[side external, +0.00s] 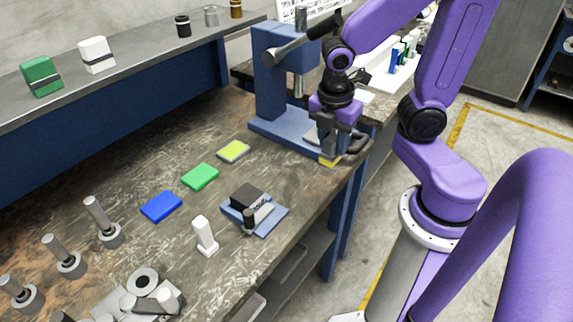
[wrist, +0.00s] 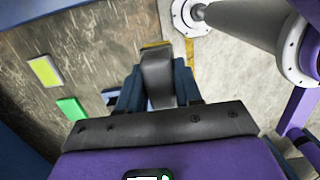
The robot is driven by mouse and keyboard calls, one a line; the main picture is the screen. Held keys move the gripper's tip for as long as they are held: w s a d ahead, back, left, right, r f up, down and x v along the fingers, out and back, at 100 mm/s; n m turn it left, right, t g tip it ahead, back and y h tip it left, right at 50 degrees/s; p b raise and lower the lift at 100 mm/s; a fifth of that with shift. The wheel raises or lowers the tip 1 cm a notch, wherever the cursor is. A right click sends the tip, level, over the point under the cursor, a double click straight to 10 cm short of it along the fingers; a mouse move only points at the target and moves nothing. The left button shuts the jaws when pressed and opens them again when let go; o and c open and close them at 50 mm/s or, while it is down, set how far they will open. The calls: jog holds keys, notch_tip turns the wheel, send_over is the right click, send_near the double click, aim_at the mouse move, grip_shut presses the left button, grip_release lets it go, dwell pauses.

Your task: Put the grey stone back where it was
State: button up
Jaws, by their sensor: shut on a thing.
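My gripper (side external: 329,142) is at the front corner of the blue press-like stand (side external: 272,75), low over the table's edge. In the wrist view my gripper (wrist: 158,88) is shut on a grey piece, which I take to be the grey stone (wrist: 157,70), between its two dark blue fingers. In the side view the fingers mostly hide the grey stone. A yellow piece (side external: 329,161) shows just below the fingers; I cannot tell whether they touch it.
Yellow (side external: 233,151), green (side external: 199,176) and blue (side external: 161,207) pads lie in a row on the table. A black block (side external: 247,195) sits on a blue plate (side external: 275,216). Metal posts (side external: 100,220) are at the left.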

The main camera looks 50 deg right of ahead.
jog(key=w+f, duration=0.2)
jog(key=w, duration=0.2)
jog(key=w+f, duration=0.6)
jog(key=w, duration=0.1)
jog(key=shift+w+f, duration=0.1)
jog(key=shift+w, duration=0.2)
jog(key=shift+w+d+f, duration=0.1)
jog(key=shift+w+f, duration=0.3)
jog(key=shift+f, duration=1.65)
jog(key=shift+f, duration=0.15)
jog(key=o, duration=1)
